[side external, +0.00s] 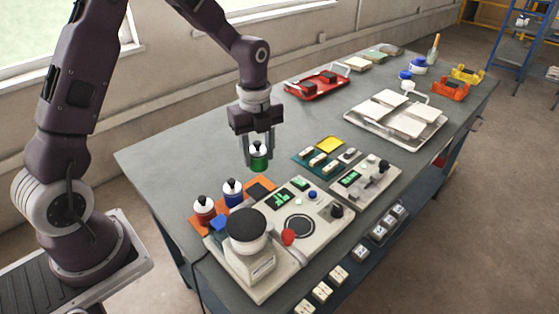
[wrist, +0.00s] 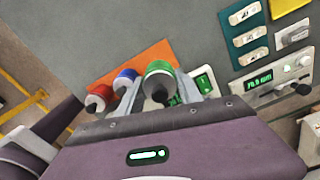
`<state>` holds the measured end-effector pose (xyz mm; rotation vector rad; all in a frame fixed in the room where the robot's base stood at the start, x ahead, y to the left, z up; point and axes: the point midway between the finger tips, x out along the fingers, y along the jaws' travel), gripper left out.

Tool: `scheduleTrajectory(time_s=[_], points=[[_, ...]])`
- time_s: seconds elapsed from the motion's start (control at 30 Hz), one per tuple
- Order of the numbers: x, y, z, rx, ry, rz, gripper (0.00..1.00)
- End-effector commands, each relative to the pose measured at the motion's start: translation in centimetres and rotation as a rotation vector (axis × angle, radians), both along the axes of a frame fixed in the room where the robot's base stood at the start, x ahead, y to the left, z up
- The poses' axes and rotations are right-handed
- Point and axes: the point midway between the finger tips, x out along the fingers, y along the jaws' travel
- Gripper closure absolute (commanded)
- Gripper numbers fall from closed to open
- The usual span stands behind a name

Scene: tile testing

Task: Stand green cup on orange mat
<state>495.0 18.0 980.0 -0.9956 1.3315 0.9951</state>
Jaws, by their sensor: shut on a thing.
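The green cup (side external: 258,161), with a white top and black knob, is held between the fingers of my gripper (side external: 259,158). In the side external view it appears above the grey table, just behind the orange mat (side external: 225,205). In the wrist view the green cup (wrist: 160,82) is between the fingers, beside the blue cup (wrist: 126,80) and the red cup (wrist: 100,95). The orange mat (wrist: 155,54) shows behind them. The gap below the green cup is hard to judge.
A tester with a round dark plate (side external: 247,225) and a panel with a red button (side external: 288,237) stand in front of the mat. A teal rack (side external: 319,161) of small tiles is to the right. The table behind the green cup is clear.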

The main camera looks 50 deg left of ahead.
Motion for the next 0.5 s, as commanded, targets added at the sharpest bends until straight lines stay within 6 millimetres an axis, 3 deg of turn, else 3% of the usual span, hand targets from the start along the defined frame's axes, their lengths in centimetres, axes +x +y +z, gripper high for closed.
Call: scheduleTrajectory(time_s=[0.5], points=[[0.0,0.3,-5.8,-0.001,0.001,-0.001,1.0]])
